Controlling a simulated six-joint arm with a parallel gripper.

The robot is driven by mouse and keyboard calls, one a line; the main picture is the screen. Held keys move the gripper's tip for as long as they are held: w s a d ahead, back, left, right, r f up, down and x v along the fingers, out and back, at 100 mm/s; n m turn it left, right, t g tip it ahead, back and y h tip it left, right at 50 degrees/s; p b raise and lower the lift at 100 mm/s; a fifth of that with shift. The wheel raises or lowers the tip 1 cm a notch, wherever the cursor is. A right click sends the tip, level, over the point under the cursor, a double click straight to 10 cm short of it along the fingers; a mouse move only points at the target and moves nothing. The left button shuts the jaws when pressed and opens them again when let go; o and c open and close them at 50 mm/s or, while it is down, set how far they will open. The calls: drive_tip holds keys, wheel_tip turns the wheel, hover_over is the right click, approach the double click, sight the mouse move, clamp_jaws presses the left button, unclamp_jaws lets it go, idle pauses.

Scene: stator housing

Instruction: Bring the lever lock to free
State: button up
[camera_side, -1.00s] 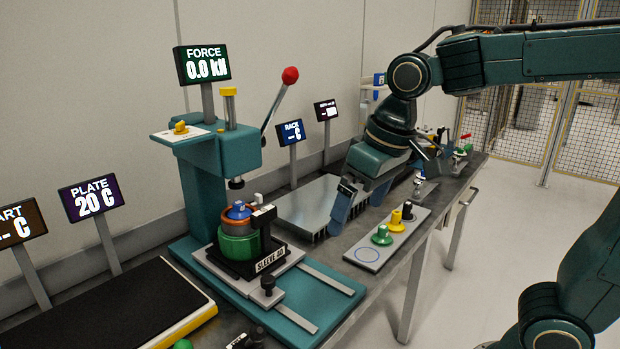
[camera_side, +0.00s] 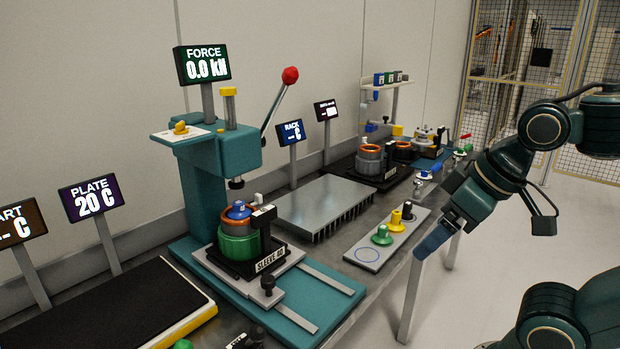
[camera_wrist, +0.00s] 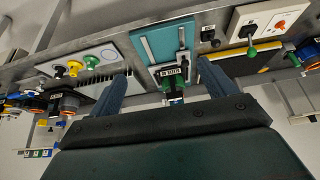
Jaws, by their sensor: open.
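The teal press (camera_side: 220,155) stands on the bench with its lever (camera_side: 278,100), topped by a red ball, tilted up and to the right. A yellow knob (camera_side: 181,127) on a white plate at the press's upper left may be the lever lock; its setting is too small to read. Under the ram sits the fixture marked SLEEVE 40 (camera_side: 240,245). My gripper (camera_side: 424,252) is open and empty beyond the bench's front edge, well right of the press. In the wrist view its two fingers (camera_wrist: 162,72) are spread, with the press base (camera_wrist: 162,42) beyond them.
A panel with green, yellow and black knobs (camera_side: 365,255) lies near the front edge. A finned grey block (camera_side: 322,205) is behind it. Coil fixtures (camera_side: 370,160) stand farther back. A black plate (camera_side: 120,305) lies at the left. Space in front of the bench looks clear.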

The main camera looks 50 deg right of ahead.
drive_tip(key=shift+w+a, duration=0.1)
drive_tip(key=shift+w, duration=0.25)
drive_tip(key=c, duration=0.7)
drive_tip(key=w+a, duration=0.1)
drive_tip(key=w, duration=0.1)
drive_tip(key=w+a+f, duration=0.1)
drive_tip(key=w, duration=0.1)
drive_tip(key=w+a, duration=0.1)
drive_tip(key=w, duration=0.1)
drive_tip(key=shift+w+f, duration=0.2)
drive_tip(key=shift+f, duration=0.2)
drive_tip(key=shift+c, duration=0.4)
approach(260, 330)
drive_tip(key=shift+f, duration=0.15)
drive_tip(key=shift+w+f, duration=0.15)
drive_tip(key=shift+f, duration=0.1)
drive_tip(key=shift+x, duration=3.95)
drive_tip(key=shift+w+f, duration=0.2)
